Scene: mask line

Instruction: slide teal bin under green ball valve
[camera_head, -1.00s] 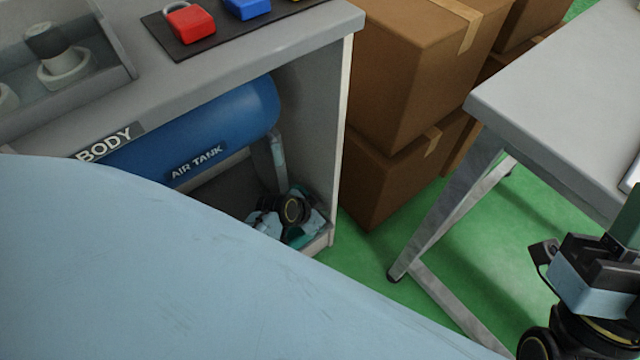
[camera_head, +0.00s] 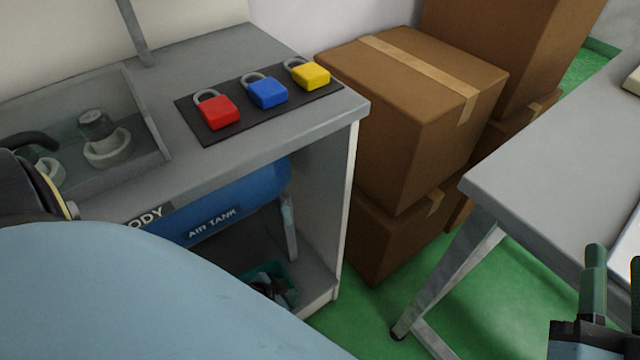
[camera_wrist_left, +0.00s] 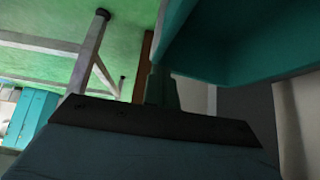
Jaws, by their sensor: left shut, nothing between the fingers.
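The teal bin (camera_head: 262,269) sits low inside the bench's lower compartment, in front of the air tank's support, mostly hidden by my left arm. Its teal wall fills the upper right of the left wrist view (camera_wrist_left: 240,40). My left gripper (camera_head: 284,290) is low in that compartment, right at the bin, and only partly visible. In the left wrist view its fingers (camera_wrist_left: 160,87) are shut and empty, close beside the bin wall; contact cannot be told. My right gripper (camera_head: 616,275) is open and empty at the lower right, fingers pointing up. I cannot make out the green ball valve.
The blue air tank (camera_head: 240,203) hangs above the bin. The bench's right side panel (camera_head: 346,210) borders the compartment. Red, blue and yellow padlocks (camera_head: 310,75) lie on the bench top. Cardboard boxes (camera_head: 400,110) and a grey table (camera_head: 560,165) stand to the right.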

